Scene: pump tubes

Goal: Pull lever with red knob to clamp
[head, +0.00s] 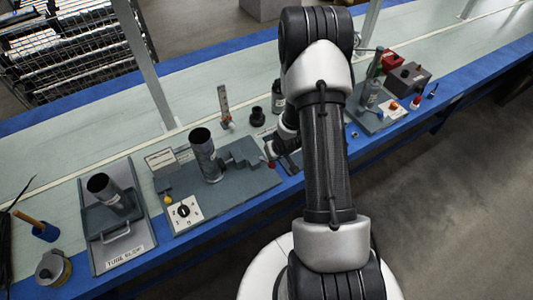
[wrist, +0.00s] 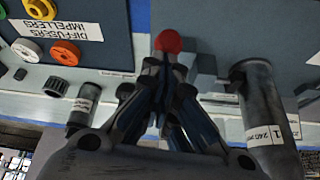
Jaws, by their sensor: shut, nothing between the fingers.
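The red knob (wrist: 168,41) of the lever shows in the wrist view just past the tips of my gripper (wrist: 164,66). Its fingers are together and hold nothing. They overlap the knob's lower edge in the picture, and I cannot tell whether they touch it. In the head view the red knob (head: 271,165) is a small spot at the right part of the grey fixture plate (head: 240,193), beside my gripper (head: 272,152). The lever's shaft is mostly hidden. A dark tube (head: 205,155) stands upright on that plate; it also shows in the wrist view (wrist: 262,105).
A rotary switch panel (head: 184,212) sits at the plate's front left. A tube slide tray (head: 122,250) lies further left. Grey step-shaped blocks (head: 240,153) stand between the tube and the knob. Dark bottles and another station (head: 380,112) lie to the right.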

